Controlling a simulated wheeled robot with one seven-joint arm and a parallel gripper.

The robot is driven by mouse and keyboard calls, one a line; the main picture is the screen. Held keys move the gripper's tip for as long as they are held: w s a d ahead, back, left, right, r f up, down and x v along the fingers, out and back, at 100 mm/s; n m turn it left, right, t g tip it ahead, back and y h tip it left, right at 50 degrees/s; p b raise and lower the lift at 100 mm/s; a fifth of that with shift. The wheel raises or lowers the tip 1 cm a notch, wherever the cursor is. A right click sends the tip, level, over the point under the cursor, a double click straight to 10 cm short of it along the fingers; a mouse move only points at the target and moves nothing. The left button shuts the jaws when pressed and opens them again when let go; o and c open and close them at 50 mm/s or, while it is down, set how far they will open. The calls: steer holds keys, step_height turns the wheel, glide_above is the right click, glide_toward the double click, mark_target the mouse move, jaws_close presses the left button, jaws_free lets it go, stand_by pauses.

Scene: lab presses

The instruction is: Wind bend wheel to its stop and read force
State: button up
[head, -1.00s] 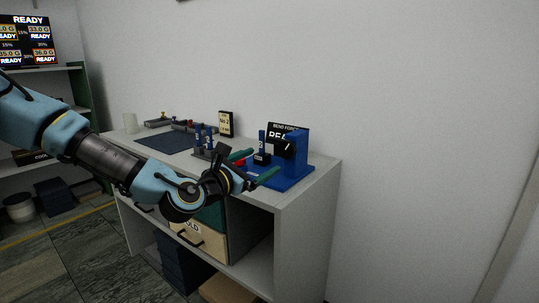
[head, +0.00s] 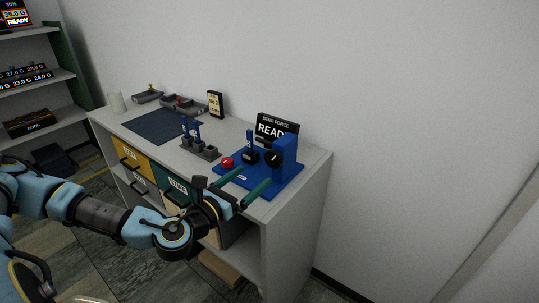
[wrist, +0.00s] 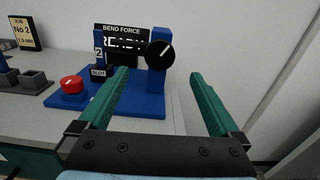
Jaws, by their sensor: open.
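The bend press is a blue frame (head: 287,148) on a blue base (head: 284,176) at the bench's right end. Its black wheel (head: 273,158) has a pale pointer line; the wheel also shows in the wrist view (wrist: 160,55). A red knob (head: 227,162) sits on the base's left side. The black "BEND FORCE" display (head: 272,130) behind reads "READY", partly hidden by the press. My gripper (head: 249,181) is open and empty, with green fingers, at the bench's front edge. In the wrist view the wheel appears between the fingers, beyond their tips, untouched.
Grey blocks with blue posts (head: 199,148) stand left of the press. A dark mat (head: 163,125), grey trays (head: 184,104), a job sign (head: 215,103) and a cup (head: 116,102) are farther left. Drawers (head: 131,157) lie below. Bare wall is at right.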

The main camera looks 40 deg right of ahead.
mark_target(271, 161)
steer(key=p+x, duration=0.3)
steer(key=x, duration=0.4)
steer(key=shift+d+r, duration=0.15)
steer(key=shift+w+d, duration=0.2)
steer(key=shift+d, duration=0.35)
steer(key=shift+c, duration=0.4)
steer(key=c, duration=1.3)
